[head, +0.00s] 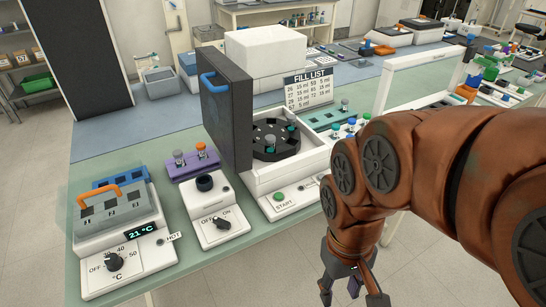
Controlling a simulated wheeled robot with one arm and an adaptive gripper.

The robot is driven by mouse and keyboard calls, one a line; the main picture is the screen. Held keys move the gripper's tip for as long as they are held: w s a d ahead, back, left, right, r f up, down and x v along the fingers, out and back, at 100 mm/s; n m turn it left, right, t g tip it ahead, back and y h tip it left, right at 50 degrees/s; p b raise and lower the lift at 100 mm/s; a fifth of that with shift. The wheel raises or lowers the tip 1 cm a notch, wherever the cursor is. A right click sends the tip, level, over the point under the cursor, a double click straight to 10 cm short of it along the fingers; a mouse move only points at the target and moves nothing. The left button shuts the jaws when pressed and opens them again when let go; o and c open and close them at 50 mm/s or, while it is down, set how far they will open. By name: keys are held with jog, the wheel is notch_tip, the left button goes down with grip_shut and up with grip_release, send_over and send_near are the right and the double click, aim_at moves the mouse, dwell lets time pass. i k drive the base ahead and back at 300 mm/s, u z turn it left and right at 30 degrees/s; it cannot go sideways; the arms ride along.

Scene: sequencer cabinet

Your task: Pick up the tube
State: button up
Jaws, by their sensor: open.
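Several tubes show in the head view, and I cannot tell which one is meant. A grey-capped tube (179,156) and an orange-capped tube (201,150) stand upright in a purple rack (190,170). My gripper (351,296) is open and points down at the bottom of the picture, in front of the bench and apart from all these tubes. A small purple patch between its fingers is too small to identify.
The white cabinet (275,208) has its dark lid (225,105) raised on the left. A heater block (113,210) with an orange handle, reading 21 °C, and an on/off unit (213,225) stand left. A FILL LIST sign (308,89) stands behind. Bare green bench shows at the front (200,268).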

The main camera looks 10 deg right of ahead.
aim_at(271, 140)
jog(key=u, duration=1.1)
jog(key=i, duration=0.6)
jog(key=z, duration=0.05)
